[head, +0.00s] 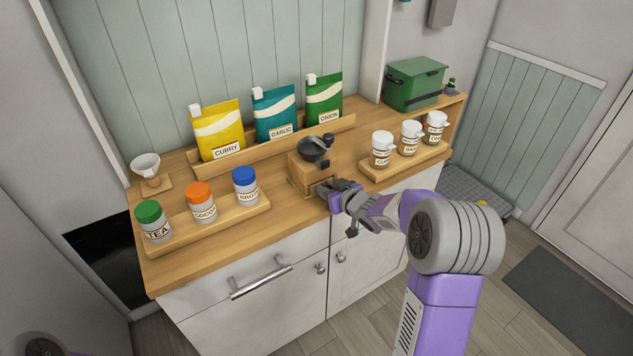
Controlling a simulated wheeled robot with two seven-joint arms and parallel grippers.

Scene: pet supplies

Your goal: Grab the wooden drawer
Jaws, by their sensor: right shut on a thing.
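A wooden grinder box (303,172) with a dark bowl-shaped top and a crank stands in the middle of the wooden counter. Its small wooden drawer (316,188) is low on the front side. My right gripper (326,189) reaches in from the right and is shut on the drawer's front. The dark fingers hide most of the drawer front, so how far it is pulled out is hard to tell. My left gripper is not in view; only a bit of my arm shows at the lower left.
Jars labelled tea and cocoa and a blue-lidded jar (245,186) stand on a board at left. Spice pouches (219,131) stand behind. White-lidded jars (382,150) and a green box (414,84) are at right. A white funnel (146,165) stands far left.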

